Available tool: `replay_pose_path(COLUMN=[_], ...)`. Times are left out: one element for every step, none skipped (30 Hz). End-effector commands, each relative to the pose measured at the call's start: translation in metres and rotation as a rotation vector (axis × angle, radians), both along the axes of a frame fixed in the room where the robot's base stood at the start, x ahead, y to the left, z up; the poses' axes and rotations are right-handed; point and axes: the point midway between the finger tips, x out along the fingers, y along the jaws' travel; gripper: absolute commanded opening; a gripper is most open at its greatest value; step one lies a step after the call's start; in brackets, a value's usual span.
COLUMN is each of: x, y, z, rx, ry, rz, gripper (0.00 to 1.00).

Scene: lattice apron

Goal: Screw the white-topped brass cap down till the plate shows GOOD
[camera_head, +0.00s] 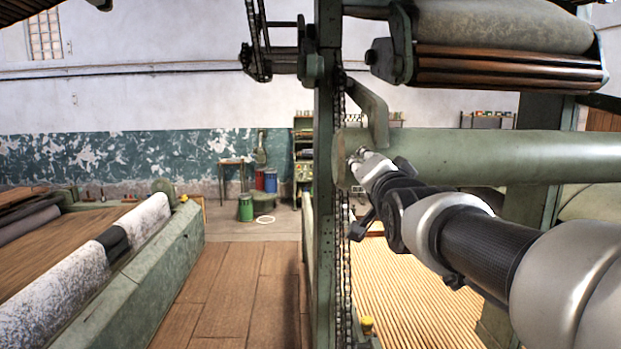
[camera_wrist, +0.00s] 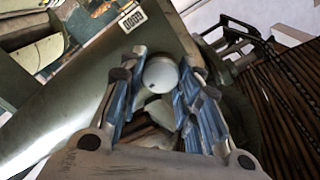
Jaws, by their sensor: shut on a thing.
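The white-topped cap (camera_wrist: 160,73) sits between the two fingers of my gripper (camera_wrist: 166,62) in the wrist view. Its round white top faces the camera and has a small dark mark near its lower edge. The fingers are shut on its sides and hide most of its brass body. A small white plate (camera_wrist: 132,19) with dark lettering is on the green machine just beyond the left finger; the letters are tilted and too small to read surely. In the head view my gripper (camera_head: 357,158) is at the left end of the green roller, and the cap cannot be made out there.
The thick green roller (camera_head: 500,155) runs right from the green upright post (camera_head: 325,200). A bracket arm (camera_head: 371,110) hangs just above my gripper, and a chain (camera_head: 345,270) runs down the post. The plank aisle (camera_head: 235,285) at left is clear.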

Motion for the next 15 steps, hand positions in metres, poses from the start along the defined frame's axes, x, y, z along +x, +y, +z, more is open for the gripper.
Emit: replay_pose_path(x=[0.0000, 0.0000, 0.0000, 0.0000, 0.0000, 0.0000, 0.0000, 0.0000, 0.0000, 0.0000, 0.0000, 0.0000, 0.0000, 0.0001, 0.0000], y=[-0.0002, -0.0002, -0.0003, -0.0004, -0.0004, -0.0005, -0.0005, -0.0005, -0.0005, -0.0006, -0.0006, -0.0006, -0.0007, -0.0007, -0.0007], z=[-0.0013, -0.0011, -0.0011, -0.0010, -0.0010, -0.0011, -0.0011, -0.0011, -0.0010, -0.0011, -0.0011, -0.0011, -0.0010, -0.0010, -0.0010], rx=[0.039, 0.065, 0.098, 0.123, 0.146, 0.176, 0.197, 0.217, 0.243, 0.261, 0.277, 0.299, 0.313, 0.326, 0.342], ry=[-0.001, -0.001, -0.001, 0.000, 0.000, 0.000, 0.000, 0.001, 0.001, 0.001, 0.001, 0.001, 0.001, 0.001, 0.000], rz=[0.000, 0.000, 0.000, 0.000, 0.000, 0.000, 0.000, -0.001, -0.001, -0.001, -0.001, -0.001, -0.001, -0.001, 0.000], gripper=[0.07, 0.07, 0.07, 0.07, 0.07, 0.07, 0.07, 0.07, 0.07, 0.07, 0.07, 0.07, 0.07, 0.07, 0.07])
